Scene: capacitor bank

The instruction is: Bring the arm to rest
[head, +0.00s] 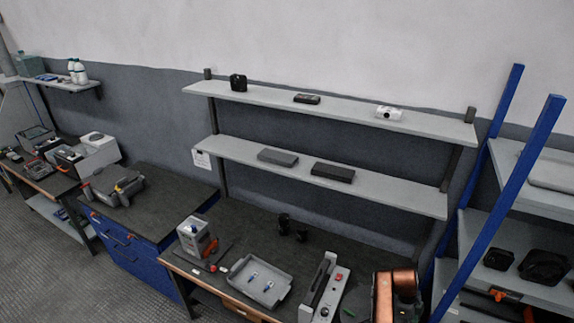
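Neither of my grippers shows in the head view, and no part of either arm can be made out with certainty. The dark workbench (318,243) fills the lower middle. A copper-coloured object (383,297) is at the bottom edge on the right, partly cut off.
Two wall shelves (262,97) above the bench carry small devices. A blue-framed rack (510,180) stands at the right. A blue drawer cabinet (130,250) and another bench (50,187) are at the left. Grey floor (45,270) is open at lower left.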

